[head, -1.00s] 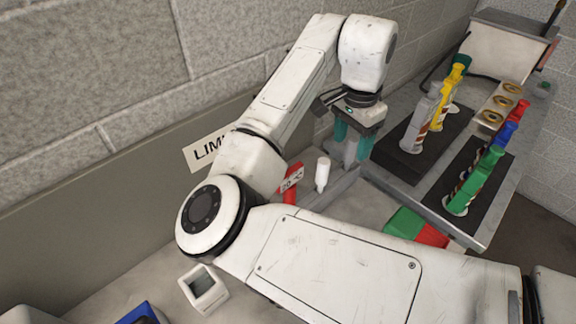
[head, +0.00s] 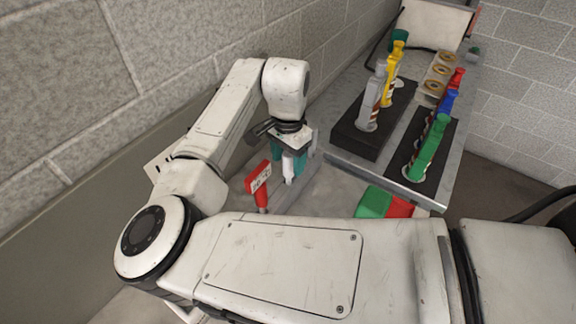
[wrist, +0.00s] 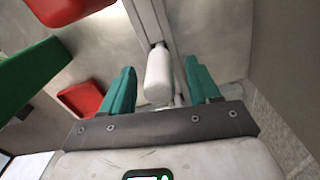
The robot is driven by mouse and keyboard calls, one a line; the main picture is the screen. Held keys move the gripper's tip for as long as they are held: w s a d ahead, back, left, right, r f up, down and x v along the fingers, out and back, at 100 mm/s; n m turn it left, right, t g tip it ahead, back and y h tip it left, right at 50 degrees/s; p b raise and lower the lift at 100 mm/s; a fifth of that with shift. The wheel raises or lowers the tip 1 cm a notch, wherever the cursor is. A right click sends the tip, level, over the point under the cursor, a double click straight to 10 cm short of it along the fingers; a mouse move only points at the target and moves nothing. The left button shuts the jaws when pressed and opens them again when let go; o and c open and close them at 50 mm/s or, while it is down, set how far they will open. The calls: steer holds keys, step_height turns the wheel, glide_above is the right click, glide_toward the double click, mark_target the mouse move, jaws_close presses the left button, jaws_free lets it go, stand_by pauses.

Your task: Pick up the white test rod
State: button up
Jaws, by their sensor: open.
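The white test rod (head: 288,167) stands upright beside the red tag in the head view. In the wrist view the rod (wrist: 158,75) lies between the two teal fingers, with space showing on both sides. My gripper (head: 289,172) points down around the rod, its fingers apart. In the wrist view my gripper (wrist: 160,80) is open, and nothing is clamped. The rod's top is partly hidden by the gripper in the head view.
A red tag (head: 259,184) with writing stands just left of the rod. A green and red block (head: 384,203) lies to the right. Black racks (head: 365,135) hold several coloured bottle-like tools on the raised metal bench. A block wall runs behind.

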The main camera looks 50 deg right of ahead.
steer(key=shift+f, duration=0.95)
jaws_close()
